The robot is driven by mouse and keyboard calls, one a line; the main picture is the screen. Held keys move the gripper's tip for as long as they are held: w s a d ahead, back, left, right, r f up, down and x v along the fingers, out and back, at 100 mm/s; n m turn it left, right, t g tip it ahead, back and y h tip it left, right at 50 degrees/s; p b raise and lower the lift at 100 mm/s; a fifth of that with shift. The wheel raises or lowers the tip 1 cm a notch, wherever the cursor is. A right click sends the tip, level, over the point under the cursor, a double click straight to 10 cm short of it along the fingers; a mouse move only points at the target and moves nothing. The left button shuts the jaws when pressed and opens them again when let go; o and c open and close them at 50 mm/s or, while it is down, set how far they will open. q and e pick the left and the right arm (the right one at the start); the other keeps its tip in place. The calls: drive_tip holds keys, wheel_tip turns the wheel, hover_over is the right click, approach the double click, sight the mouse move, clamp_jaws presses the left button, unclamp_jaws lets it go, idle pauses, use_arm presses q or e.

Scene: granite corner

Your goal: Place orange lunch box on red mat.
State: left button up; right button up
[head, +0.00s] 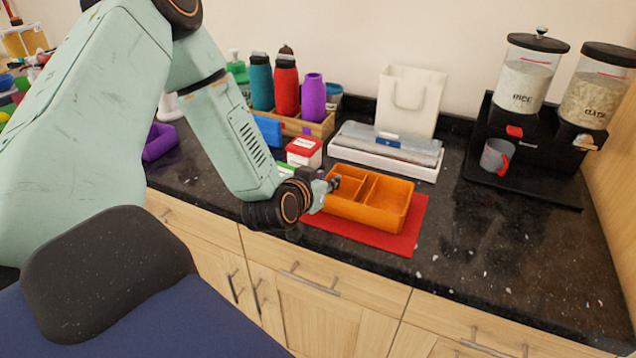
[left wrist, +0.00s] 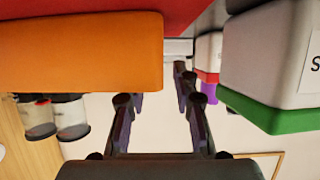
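The orange lunch box (head: 384,203), open-topped with divided compartments, sits on the red mat (head: 404,243), which shows along its front and right side. The box appears level. My left gripper (head: 332,184) is at the box's left end. In the left wrist view, which is upside down, my left gripper (left wrist: 158,88) has its fingers apart with nothing held between them. The orange lunch box (left wrist: 85,52) lies to the left of the fingers there, and the red mat (left wrist: 190,12) shows at the top. My right gripper is not in view.
A red-lidded white container (head: 304,153) and a green-lidded one (left wrist: 262,108) stand close to my left gripper. Behind are a white tray with boxes (head: 385,158), a paper bag (head: 410,102) and bottles in a wooden holder (head: 318,130). Dispensers (head: 525,85) stand right; the counter before them is clear.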

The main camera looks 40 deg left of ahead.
use_arm(q)
drive_tip(key=p+v, duration=0.4)
drive_tip(key=v, duration=0.7)
drive_tip(key=s+d+f+m+g+h, duration=0.2)
drive_tip(key=s+d+f+g+h, duration=0.2)
drive_tip(key=s+d+f+g, duration=0.65)
drive_tip(key=s+f+g, duration=0.1)
drive_tip(key=s+f, duration=0.2)
drive_tip(key=s+d+f+g+y, duration=0.1)
drive_tip(key=s+f, duration=0.4)
drive_tip(key=s, duration=0.6)
drive_tip(key=shift+d+g+p, duration=0.3)
drive_tip(key=shift+d+g, duration=0.05)
drive_tip(key=shift+d, duration=0.5)
drive_tip(key=shift+a+f, duration=0.1)
drive_tip(key=shift+f, duration=0.05)
